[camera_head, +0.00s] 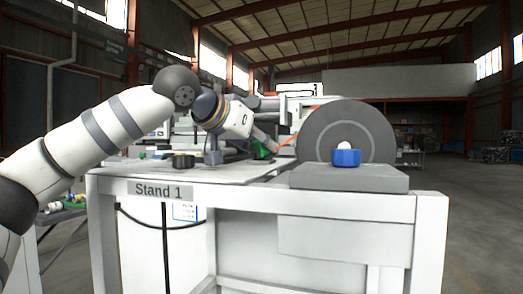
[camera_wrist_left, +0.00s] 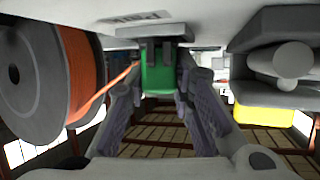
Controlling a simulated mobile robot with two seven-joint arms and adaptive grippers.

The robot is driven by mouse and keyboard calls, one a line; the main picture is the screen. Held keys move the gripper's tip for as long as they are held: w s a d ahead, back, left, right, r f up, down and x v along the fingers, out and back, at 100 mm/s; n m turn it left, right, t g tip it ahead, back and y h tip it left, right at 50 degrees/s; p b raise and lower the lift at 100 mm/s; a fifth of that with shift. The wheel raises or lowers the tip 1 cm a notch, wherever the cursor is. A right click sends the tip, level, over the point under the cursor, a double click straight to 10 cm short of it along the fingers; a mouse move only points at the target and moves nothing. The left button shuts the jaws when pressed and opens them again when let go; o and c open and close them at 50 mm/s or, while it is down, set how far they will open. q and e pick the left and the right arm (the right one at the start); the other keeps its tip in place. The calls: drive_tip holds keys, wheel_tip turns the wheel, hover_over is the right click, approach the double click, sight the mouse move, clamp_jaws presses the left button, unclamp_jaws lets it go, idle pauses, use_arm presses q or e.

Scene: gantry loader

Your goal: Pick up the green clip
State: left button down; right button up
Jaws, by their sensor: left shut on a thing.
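The green clip (camera_head: 262,152) shows small beyond the top of Stand 1, left of the large grey spool. It also shows in the left wrist view (camera_wrist_left: 158,75), at top centre between the two fingers. My left gripper (camera_head: 264,143) reaches in from the left and is shut on the green clip. In the wrist view its fingers (camera_wrist_left: 160,86) lie on both sides of the clip. An orange strand (camera_wrist_left: 110,92) runs from the spool to the clip. My right gripper is in neither view.
The grey spool (camera_head: 345,132) stands behind a grey block (camera_head: 350,178) carrying a blue round part (camera_head: 346,158). A dark knob (camera_head: 183,161) sits on the left of the stand top (camera_head: 225,174). A yellow part (camera_wrist_left: 264,116) shows in the wrist view. Open floor lies at right.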

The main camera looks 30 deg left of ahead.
use_arm(q)
drive_tip(key=shift+r, duration=0.1)
drive_tip(key=shift+r, duration=0.25)
drive_tip(key=r, duration=0.3)
drive_tip(key=shift+s+d+r, duration=0.3)
drive_tip(key=shift+s, duration=0.05)
drive_tip(key=s+d+r, duration=0.7)
drive_tip(key=s+r, duration=0.1)
drive_tip(key=s, duration=0.2)
drive_tip(key=shift+s+d+r, duration=0.35)
